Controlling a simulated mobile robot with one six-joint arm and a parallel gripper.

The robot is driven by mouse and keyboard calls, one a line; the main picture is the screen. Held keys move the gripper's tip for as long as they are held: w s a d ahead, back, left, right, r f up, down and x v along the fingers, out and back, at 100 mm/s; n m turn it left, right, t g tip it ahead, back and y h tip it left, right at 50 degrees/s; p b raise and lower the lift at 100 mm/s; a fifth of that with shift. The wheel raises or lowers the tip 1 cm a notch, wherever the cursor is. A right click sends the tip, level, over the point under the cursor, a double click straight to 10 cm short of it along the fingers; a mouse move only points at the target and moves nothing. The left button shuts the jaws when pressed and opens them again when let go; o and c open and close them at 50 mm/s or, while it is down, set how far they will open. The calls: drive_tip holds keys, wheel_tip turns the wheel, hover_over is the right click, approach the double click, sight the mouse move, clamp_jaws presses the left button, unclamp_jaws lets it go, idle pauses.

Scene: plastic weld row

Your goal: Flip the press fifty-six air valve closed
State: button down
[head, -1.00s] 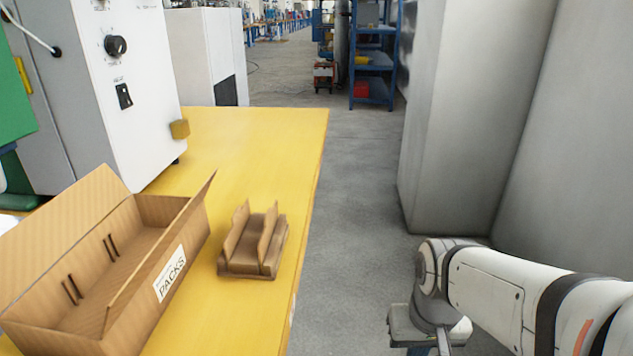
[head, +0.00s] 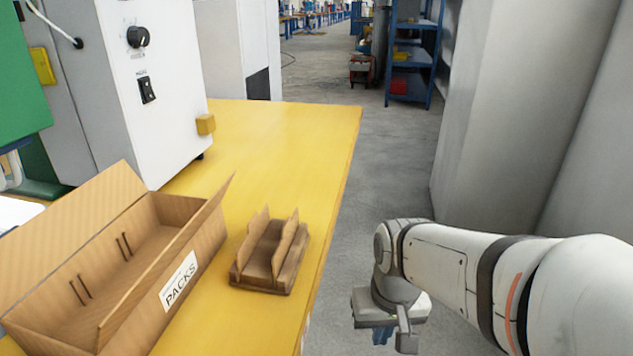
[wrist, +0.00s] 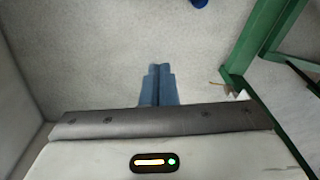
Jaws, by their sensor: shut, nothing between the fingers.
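My gripper (head: 382,334) hangs over the grey floor, right of the yellow table and apart from it. Its blue fingers also show in the wrist view (wrist: 159,70), closed together with nothing between them. A white machine (head: 155,95) stands on the table at the left, with a black knob (head: 138,37) and a black rocker switch (head: 148,90) on its front. A small yellow block (head: 205,124) sticks out at its lower right side. I cannot make out a press fifty-six label or a part that is surely the air valve.
An open cardboard box (head: 205,245) marked PACKS and a brown slotted holder (head: 265,276) stand on the yellow table (head: 300,130). Tall grey cabinets (head: 490,110) stand at the right. The floor aisle (head: 385,150) between is clear. A green frame (wrist: 250,45) shows in the wrist view.

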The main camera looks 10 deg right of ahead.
drive_tip(key=w+a+r+m+g+y+p, duration=0.2)
drive_tip(key=w+m+y+p, duration=0.2)
drive_tip(key=w+m+y, duration=0.9)
drive_tip(key=w+d+f+m+t+y+p, duration=0.1)
drive_tip(key=w+d+f+m+t, duration=0.1)
drive_tip(key=w, duration=0.8)
drive_tip(key=w+d+f+m+t+y+p, duration=0.1)
drive_tip(key=w+d+m+t, duration=0.3)
drive_tip(key=w+d, duration=0.5)
drive_tip(key=shift+w+f+m+p, duration=0.4)
drive_tip(key=shift+w+m, duration=0.3)
drive_tip(key=shift+m, duration=0.4)
drive_tip(key=shift+f, duration=0.1)
drive_tip(key=b+x, duration=0.3)
drive_tip(key=x, duration=0.7)
drive_tip(key=shift+r+b, duration=0.25)
drive_tip(key=shift+b, duration=0.1)
